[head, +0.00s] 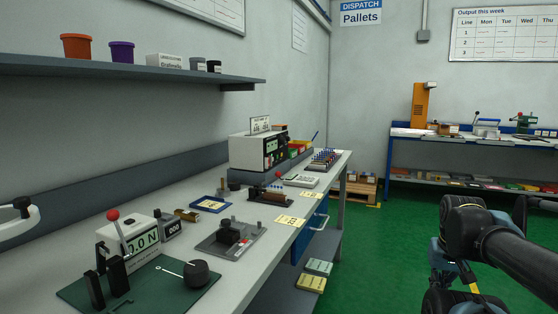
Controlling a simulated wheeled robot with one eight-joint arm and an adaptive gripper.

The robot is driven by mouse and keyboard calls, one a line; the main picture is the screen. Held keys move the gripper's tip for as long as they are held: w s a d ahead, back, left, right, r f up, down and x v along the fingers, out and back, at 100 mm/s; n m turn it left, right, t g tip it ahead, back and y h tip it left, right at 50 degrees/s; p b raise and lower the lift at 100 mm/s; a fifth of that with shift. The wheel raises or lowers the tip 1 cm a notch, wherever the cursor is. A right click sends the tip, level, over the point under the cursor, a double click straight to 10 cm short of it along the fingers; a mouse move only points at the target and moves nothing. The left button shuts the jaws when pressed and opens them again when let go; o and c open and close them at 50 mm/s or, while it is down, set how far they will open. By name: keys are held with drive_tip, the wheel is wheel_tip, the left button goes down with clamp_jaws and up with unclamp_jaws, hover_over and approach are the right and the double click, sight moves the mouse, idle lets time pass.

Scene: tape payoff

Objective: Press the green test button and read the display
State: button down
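A white instrument (139,236) with a green-lit display (143,243) stands at the left front of the grey workbench. The display reads "0.0 N", its left edge partly covered by a red-knobbed lever (113,216). Farther back, a white box-shaped tester (248,151) with a dark front panel stands on the bench. Small red and green marks show on its front, too small to tell whether one is the green test button. My arm (462,228) shows at the lower right, over the green floor and well apart from the bench. I cannot make out my gripper in this view.
A dark green base plate (75,293) with black posts and a black knob (196,273) lies in front. A grey fixture (231,238), yellow cards (290,221) and a blue-framed tray (210,203) cover the bench middle. Green floor (385,245) is clear between benches.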

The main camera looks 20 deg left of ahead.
sight(277, 157)
drive_tip(key=w+a+r+t+y, duration=0.2)
drive_tip(key=w+a+r, duration=0.35)
drive_tip(key=w, duration=0.35)
drive_tip(key=w+a+r+m+t+y, duration=0.15)
drive_tip(key=w+a+r, duration=0.25)
drive_tip(key=w+a, duration=0.4)
drive_tip(key=w+a+r+n+t+y, duration=0.1)
drive_tip(key=w+a+r+t, duration=0.1)
drive_tip(key=w+a+r, duration=0.6)
drive_tip(key=w+a+r+m+t+y, duration=0.1)
drive_tip(key=w+a, duration=0.4)
drive_tip(key=a, duration=0.3)
drive_tip(key=w+a+r+m+t+y, duration=0.1)
drive_tip(key=w+a+r+y, duration=0.1)
drive_tip(key=w+a, duration=0.3)
drive_tip(key=w+a+r+m+t+y, duration=0.1)
drive_tip(key=w+a+r+y, duration=0.1)
drive_tip(key=w+a, duration=0.4)
drive_tip(key=shift+a+t+y, duration=0.25)
drive_tip(key=shift+a, duration=2.5)
drive_tip(key=a, duration=0.8)
drive_tip(key=shift+w+a, duration=0.35)
drive_tip(key=shift+w, duration=0.05)
